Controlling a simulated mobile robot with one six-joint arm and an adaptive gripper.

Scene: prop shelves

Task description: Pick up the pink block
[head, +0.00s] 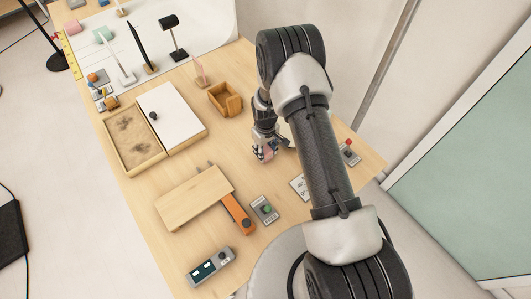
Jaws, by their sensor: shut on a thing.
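My gripper (264,155) points down over the wooden table, right of the middle. Its fingers are shut on a small pinkish block (268,152), mostly hidden between them. I cannot tell whether the block touches the table.
A small wooden box (225,98) stands behind my gripper to the left. A sand tray with a white lid (173,118), a wooden board (195,197), an orange-handled tool (238,214) and a green-button switch (264,210) lie nearby. A red-knobbed lever (349,152) stands right of my arm.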

